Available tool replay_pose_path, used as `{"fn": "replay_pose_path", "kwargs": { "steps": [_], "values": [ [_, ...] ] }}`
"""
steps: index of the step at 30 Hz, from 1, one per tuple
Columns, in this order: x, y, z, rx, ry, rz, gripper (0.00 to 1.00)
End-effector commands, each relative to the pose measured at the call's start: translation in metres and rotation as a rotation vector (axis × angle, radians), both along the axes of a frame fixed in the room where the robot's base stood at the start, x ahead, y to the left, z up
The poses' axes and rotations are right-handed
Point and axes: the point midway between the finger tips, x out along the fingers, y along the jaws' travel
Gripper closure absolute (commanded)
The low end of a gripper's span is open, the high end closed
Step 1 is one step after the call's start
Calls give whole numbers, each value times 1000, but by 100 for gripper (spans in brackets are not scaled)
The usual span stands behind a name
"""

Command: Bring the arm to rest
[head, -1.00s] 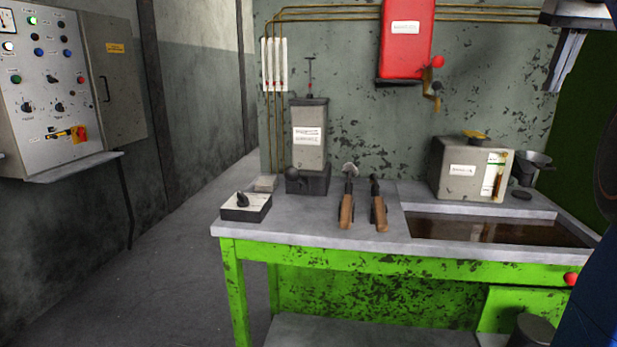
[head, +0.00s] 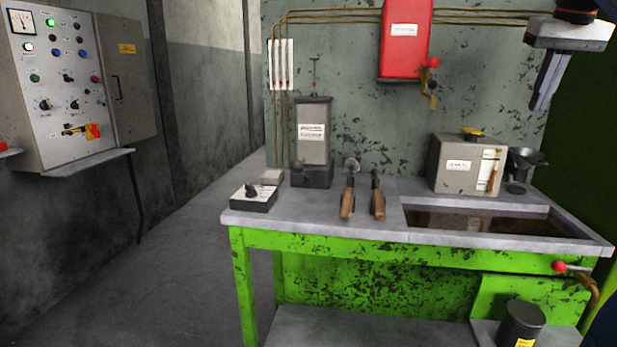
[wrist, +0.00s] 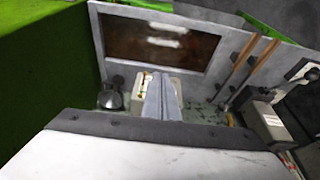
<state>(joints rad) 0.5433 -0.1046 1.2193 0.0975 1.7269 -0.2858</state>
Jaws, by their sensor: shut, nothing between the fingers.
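My gripper (head: 543,90) hangs at the upper right of the head view, fingers pointing down and together, with nothing between them. It is in the air above the right end of the green workbench (head: 400,255), over the grey box with the yellow cap (head: 458,165). In the wrist view my gripper (wrist: 160,82) shows its closed fingers in the middle, in front of the same box (wrist: 146,90). It touches nothing that I can see. Most of my arm is outside the head view.
A red wall box (head: 406,50) hangs left of my gripper. A funnel cup (head: 525,160) stands below it. A tank (head: 485,221), two wooden-handled tools (head: 348,202) and a grey pump unit (head: 313,135) are on the bench. A control panel (head: 65,90) is at left. The floor (head: 185,270) between is clear.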

Motion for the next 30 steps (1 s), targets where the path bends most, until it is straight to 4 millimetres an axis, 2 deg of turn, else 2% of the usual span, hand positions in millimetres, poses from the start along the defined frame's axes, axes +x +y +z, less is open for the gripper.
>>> {"fn": "replay_pose_path", "kwargs": {
  "steps": [5,11,17,21,30],
  "values": [
    [-9,35,-31,-2,-8,22,100],
    [-32,88,-93,-5,-23,58,100],
    [-65,136,-168,-10,-42,97,100],
    [-94,166,-226,-13,-56,127,100],
    [-165,212,-360,-14,-84,198,100]
  ]
}}
